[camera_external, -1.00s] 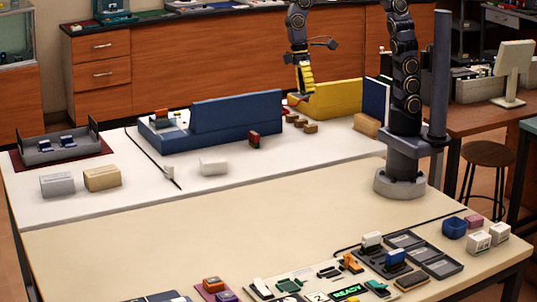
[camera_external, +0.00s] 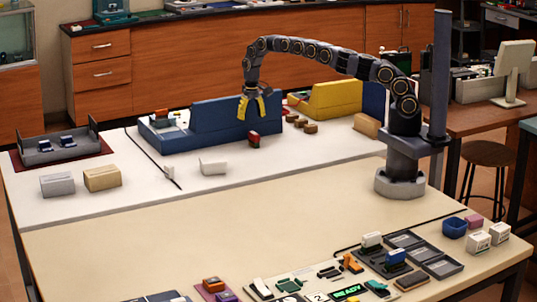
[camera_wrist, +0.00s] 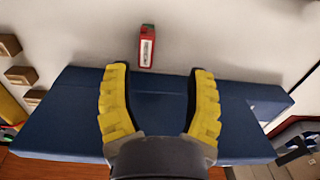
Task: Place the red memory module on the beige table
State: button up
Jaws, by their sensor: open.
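The red memory module (camera_external: 254,139) stands on the white table section (camera_external: 300,160), just in front of the blue divider block (camera_external: 215,115). In the wrist view the red module (camera_wrist: 147,46) lies ahead of the fingertips, a little left of the middle, with a white label on it. My gripper (camera_external: 251,118) has yellow fingers, is open and empty, and hangs at the blue block, above and behind the module. The wrist view shows the open fingers (camera_wrist: 157,68) over the blue block. The beige table (camera_external: 230,225) is the near section, with a wide bare area.
Small brown blocks (camera_external: 301,125) and a yellow block (camera_external: 327,99) stand right of the module. A white box (camera_external: 213,166) lies to the left. Several trays and parts, with a green READY sign (camera_external: 349,292), fill the beige table's front right.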

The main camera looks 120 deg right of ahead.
aim_at(254, 133)
jog(key=shift+s+d+f, duration=0.3)
jog(key=shift+s+d, duration=0.05)
jog(key=shift+s, duration=0.3)
jog(key=shift+s+d+f, duration=0.1)
jog(key=shift+s+f, duration=0.05)
jog(key=shift+f, duration=0.15)
jog(key=shift+d+f, duration=0.2)
jog(key=shift+f, duration=3.3)
grip_shut()
